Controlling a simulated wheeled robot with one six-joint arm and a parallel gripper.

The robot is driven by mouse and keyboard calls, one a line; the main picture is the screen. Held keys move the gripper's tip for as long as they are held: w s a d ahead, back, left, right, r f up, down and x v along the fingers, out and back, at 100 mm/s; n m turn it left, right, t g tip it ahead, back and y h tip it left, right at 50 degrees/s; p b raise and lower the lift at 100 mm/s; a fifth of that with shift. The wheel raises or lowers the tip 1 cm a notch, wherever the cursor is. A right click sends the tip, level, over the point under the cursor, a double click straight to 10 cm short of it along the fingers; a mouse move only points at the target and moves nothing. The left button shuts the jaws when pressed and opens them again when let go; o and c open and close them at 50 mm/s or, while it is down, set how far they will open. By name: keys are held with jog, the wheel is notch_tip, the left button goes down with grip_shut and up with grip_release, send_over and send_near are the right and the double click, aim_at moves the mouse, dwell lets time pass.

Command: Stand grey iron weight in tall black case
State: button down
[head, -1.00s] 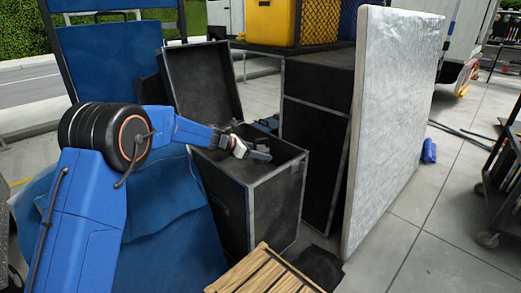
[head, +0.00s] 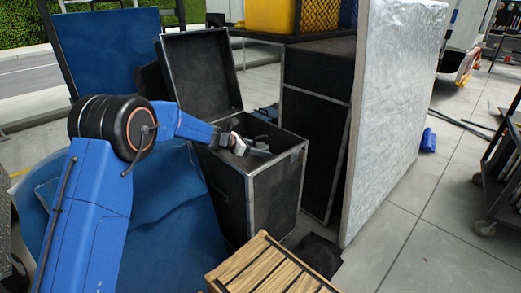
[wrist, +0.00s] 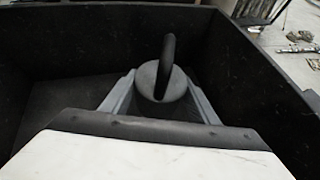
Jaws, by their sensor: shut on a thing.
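The tall black case (head: 275,205) stands with its lid up, in front of my arm's end in the head view. My gripper (wrist: 162,95) is at the case's open top, shut on the grey iron weight (wrist: 148,84). The weight has a rounded grey top and a dark ring handle standing up between the two fingers. The case's dark inner walls (wrist: 265,70) surround the gripper in the wrist view. The weight's lower part is hidden, and I cannot tell whether it touches the case floor. In the head view the weight is too small to make out clearly.
A slatted wooden crate (head: 268,268) is in front of the case. A large black box (head: 312,140) and a silvery upright panel (head: 395,120) stand to the right. Blue padding (head: 165,205) lies left of the case. Open paved floor (head: 450,215) is farther right.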

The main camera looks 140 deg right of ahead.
aim_at(254, 147)
jog(key=shift+f, duration=0.25)
jog(key=c, duration=0.7)
grip_release()
jog(key=shift+f, duration=0.1)
jog(key=shift+r, duration=0.55)
jog(key=v, duration=0.7)
jog(key=shift+w+r, duration=0.15)
jog(key=shift+w, duration=0.1)
jog(key=shift+d, duration=0.1)
